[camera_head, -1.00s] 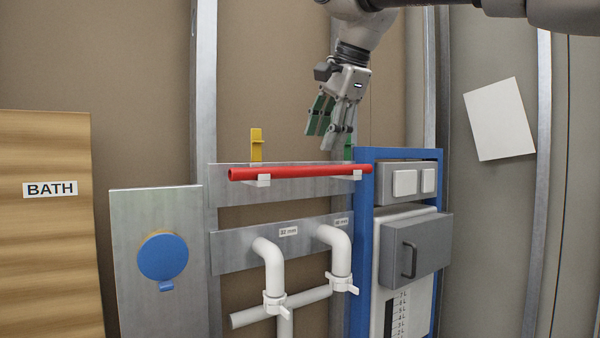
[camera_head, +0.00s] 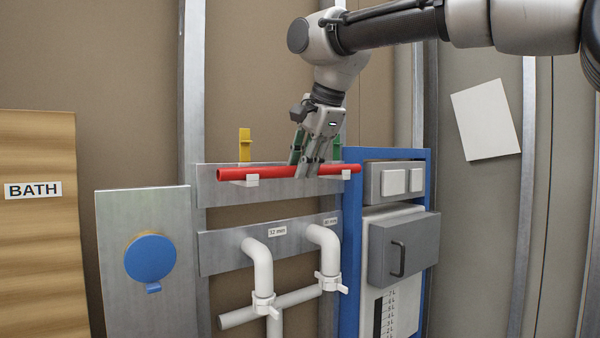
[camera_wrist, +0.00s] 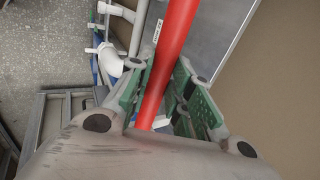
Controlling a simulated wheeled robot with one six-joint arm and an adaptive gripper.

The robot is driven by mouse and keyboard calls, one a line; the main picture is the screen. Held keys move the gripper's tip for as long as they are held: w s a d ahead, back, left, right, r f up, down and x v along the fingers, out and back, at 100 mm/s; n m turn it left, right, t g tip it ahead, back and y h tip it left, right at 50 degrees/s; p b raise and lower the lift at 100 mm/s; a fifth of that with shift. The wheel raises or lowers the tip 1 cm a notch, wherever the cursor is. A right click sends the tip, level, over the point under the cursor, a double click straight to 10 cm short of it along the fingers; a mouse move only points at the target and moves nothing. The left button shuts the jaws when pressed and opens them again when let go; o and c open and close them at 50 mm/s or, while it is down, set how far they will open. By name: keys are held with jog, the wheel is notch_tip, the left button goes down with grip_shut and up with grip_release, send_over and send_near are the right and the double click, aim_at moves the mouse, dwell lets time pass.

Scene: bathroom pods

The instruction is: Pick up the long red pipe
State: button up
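The long red pipe (camera_head: 270,173) lies level on white brackets in front of a metal plate in the head view. My gripper (camera_head: 305,170) has come down over the pipe, right of its middle. In the wrist view the red pipe (camera_wrist: 168,55) runs between the two green-padded fingers of my gripper (camera_wrist: 160,95). The fingers stand apart on either side of it, with a gap visible on at least one side. The pipe still rests on its brackets. The far finger is partly hidden in the head view.
A yellow clip (camera_head: 245,145) and a green clip (camera_head: 337,147) stand behind the pipe. White bent pipes (camera_head: 262,265) are below. A blue-framed cabinet (camera_head: 352,240) with grey boxes stands close on the right. A metal panel with a blue disc (camera_head: 151,258) stands left.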

grip_shut()
jog(key=shift+r, duration=0.15)
